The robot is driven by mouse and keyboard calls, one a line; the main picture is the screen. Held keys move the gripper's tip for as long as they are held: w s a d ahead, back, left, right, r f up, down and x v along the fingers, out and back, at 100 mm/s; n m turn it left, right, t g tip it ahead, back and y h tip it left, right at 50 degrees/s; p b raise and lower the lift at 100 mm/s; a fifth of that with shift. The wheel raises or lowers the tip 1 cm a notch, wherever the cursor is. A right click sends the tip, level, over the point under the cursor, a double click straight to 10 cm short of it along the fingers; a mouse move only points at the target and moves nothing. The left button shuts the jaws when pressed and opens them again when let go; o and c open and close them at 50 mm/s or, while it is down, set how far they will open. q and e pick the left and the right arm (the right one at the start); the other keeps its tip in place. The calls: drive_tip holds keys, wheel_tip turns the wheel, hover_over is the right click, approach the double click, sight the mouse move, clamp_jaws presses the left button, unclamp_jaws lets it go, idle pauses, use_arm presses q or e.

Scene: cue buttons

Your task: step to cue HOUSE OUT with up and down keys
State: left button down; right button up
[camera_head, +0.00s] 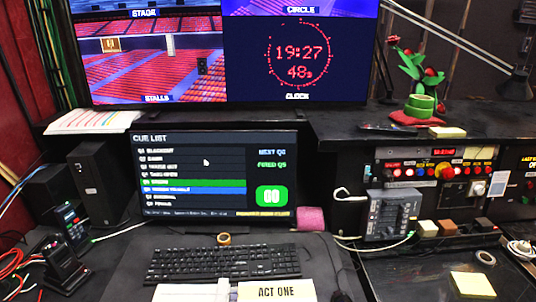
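The cue screen (222,205) stands behind the keyboard and shows a CUE LIST. The HOUSE OUT row (165,167) is third from the top, in plain white text on dark. A green row (200,182) lies lower, and a blue row (200,190) lies directly under it; their names are too small to read surely. The right side reads Q6, then FIRED Q5, above a green GO block (271,196). The black keyboard (222,263) lies flat in front of the screen; its up and down keys cannot be told apart. Neither of my grippers is in view.
An ACT ONE book (277,291) lies at the front edge, close below the keyboard. A tape roll (224,239) and a pink block (311,218) sit near the screen. A black speaker (98,182) stands left. A control panel (435,172) is right. Space above the keyboard is clear.

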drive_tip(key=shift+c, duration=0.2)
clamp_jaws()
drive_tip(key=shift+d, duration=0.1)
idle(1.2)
